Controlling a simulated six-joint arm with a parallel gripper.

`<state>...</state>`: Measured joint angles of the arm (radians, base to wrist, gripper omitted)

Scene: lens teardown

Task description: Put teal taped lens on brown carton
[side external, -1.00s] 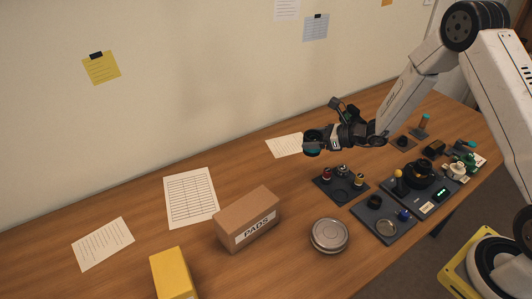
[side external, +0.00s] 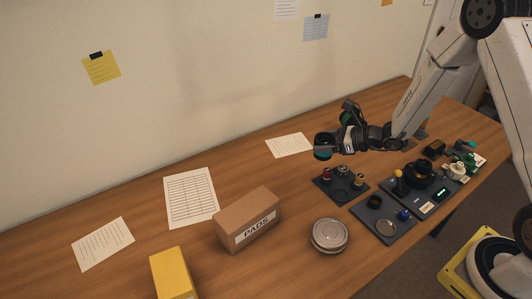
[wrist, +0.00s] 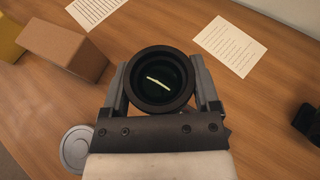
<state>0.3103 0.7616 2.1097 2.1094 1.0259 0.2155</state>
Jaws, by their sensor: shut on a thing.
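My gripper (side external: 325,145) is shut on a dark round lens (wrist: 160,79), held in the air between the two fingers. In the side view the lens (side external: 322,153) shows a teal band at its lower edge. The brown carton (side external: 247,218), labelled PADS, stands on the table to the left of my gripper and apart from it. The carton (wrist: 65,45) is also at the upper left in the wrist view. The underside of the lens is hidden.
A round metal tin (side external: 329,235) sits right of the carton. A dark tray (side external: 340,187) with small parts lies below my gripper, with more trays to its right. A yellow box (side external: 173,274) stands front left. Paper sheets (side external: 191,197) lie flat behind the carton.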

